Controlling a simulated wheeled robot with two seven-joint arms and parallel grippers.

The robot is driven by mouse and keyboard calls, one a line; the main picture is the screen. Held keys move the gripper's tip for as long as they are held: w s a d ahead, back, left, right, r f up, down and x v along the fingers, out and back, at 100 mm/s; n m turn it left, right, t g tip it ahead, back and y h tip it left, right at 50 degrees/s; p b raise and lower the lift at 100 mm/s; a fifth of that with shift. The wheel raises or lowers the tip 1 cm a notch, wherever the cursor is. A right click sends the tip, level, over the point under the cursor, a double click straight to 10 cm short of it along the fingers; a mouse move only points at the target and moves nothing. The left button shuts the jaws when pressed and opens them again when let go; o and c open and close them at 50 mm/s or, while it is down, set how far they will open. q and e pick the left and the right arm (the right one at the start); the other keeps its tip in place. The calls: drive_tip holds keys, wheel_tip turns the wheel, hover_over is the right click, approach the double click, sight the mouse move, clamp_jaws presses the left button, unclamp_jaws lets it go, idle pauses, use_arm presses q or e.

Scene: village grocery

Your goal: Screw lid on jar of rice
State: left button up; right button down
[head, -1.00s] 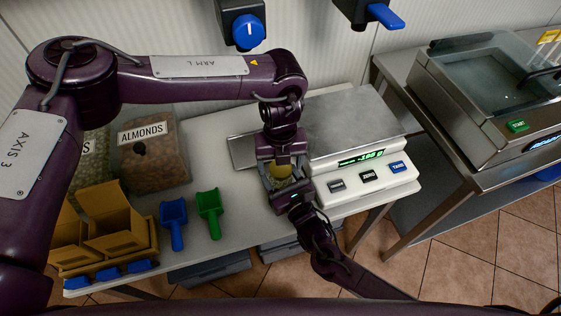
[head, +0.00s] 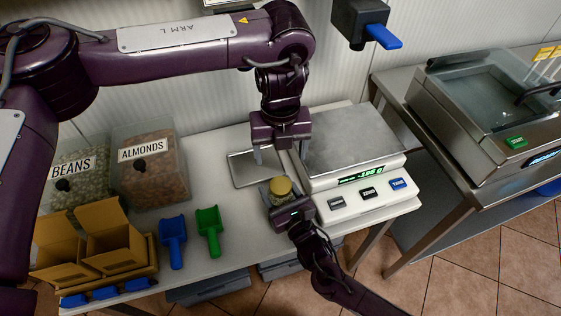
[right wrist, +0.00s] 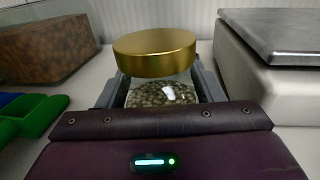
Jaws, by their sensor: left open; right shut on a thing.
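A small clear jar (right wrist: 150,96) stands upright on the counter, left of the scale. In the right wrist view its contents look like dark greenish-brown grains rather than white rice. A gold round lid (right wrist: 155,52) sits level on top of the jar and also shows in the head view (head: 280,185). How tightly it sits cannot be told. My right gripper (head: 281,193) is shut on the jar's body from the front, below the lid. My left gripper (head: 280,158) points down, open and empty, above and behind the lid, apart from it.
A scale (head: 352,146) with a lit display stands right of the jar. A flat metal tray (head: 250,168) lies behind it. Green scoop (head: 209,230), blue scoop (head: 173,240), cardboard boxes (head: 108,242) and bins of almonds (head: 150,185) and beans (head: 78,190) stand left.

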idle(0.3)
drive_tip(key=shift+c, duration=1.5)
unclamp_jaws()
drive_tip(key=v, duration=0.8)
drive_tip(key=shift+b, duration=0.35)
